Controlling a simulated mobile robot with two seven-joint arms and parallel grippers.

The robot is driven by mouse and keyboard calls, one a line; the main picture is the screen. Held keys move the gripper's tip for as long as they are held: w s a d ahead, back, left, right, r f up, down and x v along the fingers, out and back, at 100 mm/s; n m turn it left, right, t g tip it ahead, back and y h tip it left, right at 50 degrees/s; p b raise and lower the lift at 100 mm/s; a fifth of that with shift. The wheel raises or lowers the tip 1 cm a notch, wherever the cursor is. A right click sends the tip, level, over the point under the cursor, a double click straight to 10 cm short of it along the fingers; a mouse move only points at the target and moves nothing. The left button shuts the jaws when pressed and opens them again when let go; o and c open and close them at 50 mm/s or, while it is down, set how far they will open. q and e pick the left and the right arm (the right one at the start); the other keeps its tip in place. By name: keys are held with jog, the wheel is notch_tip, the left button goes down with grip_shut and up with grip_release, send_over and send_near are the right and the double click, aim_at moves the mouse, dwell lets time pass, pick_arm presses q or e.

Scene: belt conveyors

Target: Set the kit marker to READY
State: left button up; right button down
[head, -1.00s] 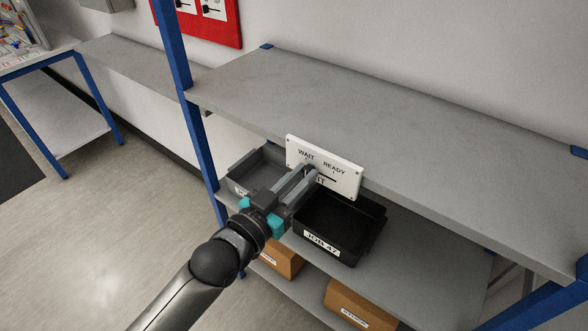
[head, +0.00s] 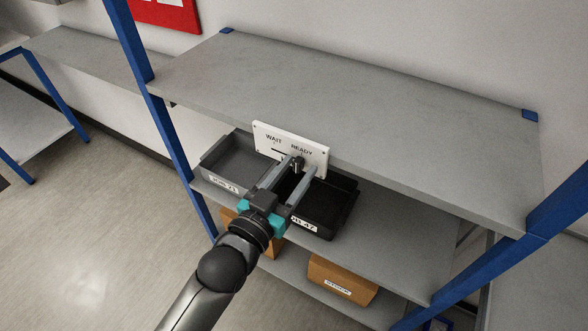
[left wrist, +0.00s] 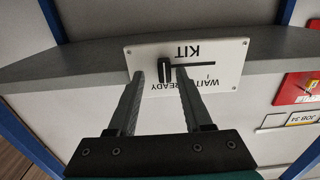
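The kit marker plate (head: 262,131) is white with WAIT on its left and READY on its right, fixed at the shelf's front edge. It shows upside down in the left wrist view (left wrist: 228,82). The dark marker knob (head: 298,164) is at the READY end of its slot; the bare slot runs toward WAIT. The knob also shows in the left wrist view (left wrist: 165,68). My left gripper (head: 300,167) is open, with one finger on either side of the knob. The WAIT-side finger is very close; I cannot tell if it touches. My right gripper is out of view.
The upper shelf (head: 350,110) is bare. Below the plate stand a grey bin (head: 237,160) and a black bin (head: 345,198), partly behind my gripper. Cardboard boxes (head: 342,280) sit on the lowest shelf. Blue posts (head: 150,95) flank the rack.

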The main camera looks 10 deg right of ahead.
pick_arm(q)
jog(key=v, duration=1.5)
jog(key=shift+s+a+r, duration=0.1)
jog(key=shift+a, duration=0.05)
jog(key=s+a+f+n+g+y+b, duration=0.1)
jog(key=a+f+g+y+b, duration=0.25)
jog(key=f, duration=1.35)
jog(key=a+f+n+g+y+b, duration=0.15)
jog(key=a+f+y, duration=0.4)
jog(key=f, duration=1.15)
jog(key=s+a+f+n+g+b, duration=0.1)
jog(key=s+a+f+g+b, duration=0.15)
jog(key=s+f, duration=0.45)
jog(key=s+a+f+n+g+b, duration=0.1)
jog(key=s+a+f+g, duration=0.2)
jog(key=f, duration=0.7)
jog(key=s+f+g+b, duration=0.1)
jog(key=s+f, duration=0.2)
jog(key=s, duration=0.4)
jog(key=s+f+g+y, duration=0.1)
jog(key=s+f+g, duration=0.1)
jog(key=s+f, duration=0.2)
jog(key=s, duration=0.3)
jog(key=shift+s+y+b, duration=0.2)
jog(key=shift+y+b, duration=0.1)
jog(key=shift+b, duration=0.05)
